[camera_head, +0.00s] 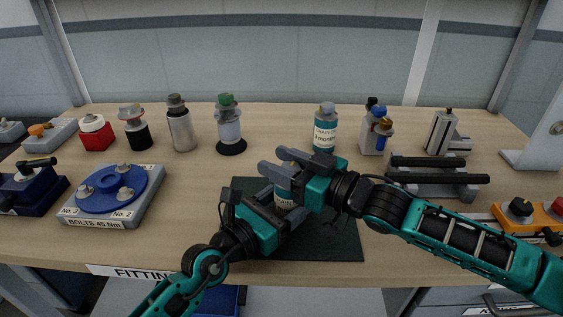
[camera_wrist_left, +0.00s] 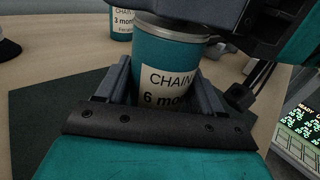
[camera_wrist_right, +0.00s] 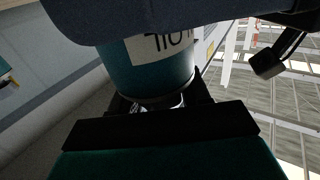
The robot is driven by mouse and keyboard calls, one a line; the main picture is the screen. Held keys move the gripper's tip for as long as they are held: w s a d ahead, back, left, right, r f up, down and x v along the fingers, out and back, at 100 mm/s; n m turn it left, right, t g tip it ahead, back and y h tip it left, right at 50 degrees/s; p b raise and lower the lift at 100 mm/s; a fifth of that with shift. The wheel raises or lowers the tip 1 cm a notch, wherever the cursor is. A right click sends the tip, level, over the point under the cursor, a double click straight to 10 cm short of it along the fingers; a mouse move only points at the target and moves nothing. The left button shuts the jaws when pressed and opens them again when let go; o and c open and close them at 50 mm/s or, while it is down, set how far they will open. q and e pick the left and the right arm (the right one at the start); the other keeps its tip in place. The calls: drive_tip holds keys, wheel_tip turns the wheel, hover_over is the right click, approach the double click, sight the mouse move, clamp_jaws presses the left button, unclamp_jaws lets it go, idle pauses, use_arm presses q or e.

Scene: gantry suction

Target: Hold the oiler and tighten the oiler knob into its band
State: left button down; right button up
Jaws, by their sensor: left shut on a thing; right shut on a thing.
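The oiler is a teal cylinder with a white label reading "CHAIN 6 mo…" (camera_wrist_left: 168,68). It stands upright over the dark mat (camera_head: 335,240), mostly hidden in the head view. My left gripper (camera_head: 290,208) is shut around its body, one finger on each side in the left wrist view. My right gripper (camera_head: 283,168) is above it, shut on the knob at its top. The knob is largely hidden by the fingers, so its angle and any band marking cannot be read. The right wrist view shows the oiler's body (camera_wrist_right: 150,68) and its shiny rim close to the fingers.
A second teal oiler (camera_head: 325,134), labelled 3 months, stands behind. Several bottles line the back, including a green-topped one (camera_head: 228,125). A bolt fixture (camera_head: 112,195) is at left, a dark-barred stand (camera_head: 437,178) at right. The table's front edge is near the mat.

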drive_tip(key=shift+c, duration=1.4)
drive_tip(key=shift+s+a+m+t+h, duration=0.1)
drive_tip(key=shift+a+m+t+h, duration=0.15)
drive_tip(key=shift+m+t, duration=0.2)
drive_tip(key=shift+d+r+m+t+h, duration=0.1)
drive_tip(key=shift+d+m+t+h, duration=0.1)
drive_tip(key=shift+m+t+h, duration=1.35)
drive_tip(key=shift+w+d+m+t+h, duration=0.2)
drive_tip(key=shift+m+t+h, duration=0.25)
drive_tip(key=shift+h, duration=0.15)
drive_tip(key=shift+w+d+m+t+h, duration=0.15)
drive_tip(key=shift+m+t+h, duration=0.25)
drive_tip(key=shift+h, duration=0.2)
drive_tip(key=o, duration=1)
drive_tip(key=shift+c, duration=0.2)
drive_tip(key=shift+d, duration=0.1)
